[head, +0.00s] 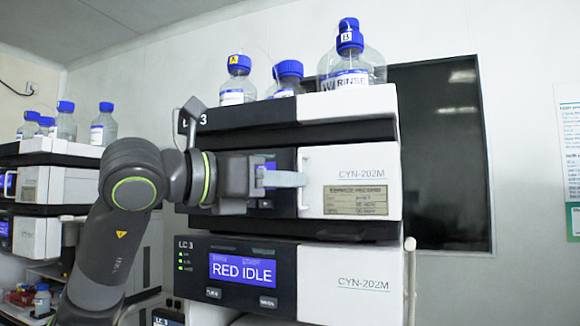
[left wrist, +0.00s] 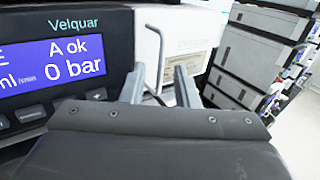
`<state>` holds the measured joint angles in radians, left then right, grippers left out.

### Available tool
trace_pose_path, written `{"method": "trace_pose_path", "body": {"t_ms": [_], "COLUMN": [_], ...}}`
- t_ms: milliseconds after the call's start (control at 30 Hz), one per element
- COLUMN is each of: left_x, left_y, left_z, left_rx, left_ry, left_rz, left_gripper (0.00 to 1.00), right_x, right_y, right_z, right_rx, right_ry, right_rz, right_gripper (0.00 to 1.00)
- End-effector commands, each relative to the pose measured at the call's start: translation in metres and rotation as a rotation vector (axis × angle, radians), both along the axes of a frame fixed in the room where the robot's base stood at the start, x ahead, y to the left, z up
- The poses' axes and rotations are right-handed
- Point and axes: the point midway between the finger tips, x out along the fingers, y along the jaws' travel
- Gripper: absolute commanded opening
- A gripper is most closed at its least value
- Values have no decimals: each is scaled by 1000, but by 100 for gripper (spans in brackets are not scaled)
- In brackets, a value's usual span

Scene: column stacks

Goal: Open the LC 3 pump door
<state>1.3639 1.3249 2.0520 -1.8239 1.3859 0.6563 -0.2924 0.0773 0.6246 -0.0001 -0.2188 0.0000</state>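The LC 3 stack stands in the middle of the head view. The pump is its middle module. Its blue display (left wrist: 60,60) reads "A ok" and "0 bar" in the left wrist view. The white pump door (head: 350,165), marked CYN-202M with a tan label, looks shut; it also shows in the left wrist view (left wrist: 190,35). My left gripper (head: 285,179) is in front of the door's left edge. Contact cannot be told. My right gripper is out of view.
Blue-capped bottles (head: 238,80) stand on top of the stack. The lower module (head: 245,270) shows "RED IDLE". Another stack (head: 40,190) with bottles is at the left. A dark panel (head: 440,150) is on the wall behind, at the right.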

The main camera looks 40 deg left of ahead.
Motion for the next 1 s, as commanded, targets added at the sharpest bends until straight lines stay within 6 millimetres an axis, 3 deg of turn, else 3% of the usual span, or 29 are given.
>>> {"method": "trace_pose_path", "body": {"t_ms": [200, 533, 733, 1000], "left_x": [14, 16, 16, 15], "left_y": [-6, -6, -6, -6], "left_z": [0, -1, -1, 0], "left_rx": [1, 0, 0, 0], "left_ry": [2, 1, 0, 0], "left_rz": [-1, 1, 1, 1], "left_gripper": [28, 28, 1, 0], "right_x": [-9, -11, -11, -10], "right_y": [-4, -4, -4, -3], "right_z": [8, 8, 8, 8], "right_rx": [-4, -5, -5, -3], "right_ry": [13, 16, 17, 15], "right_rz": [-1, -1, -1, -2], "right_gripper": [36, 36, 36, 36]}}
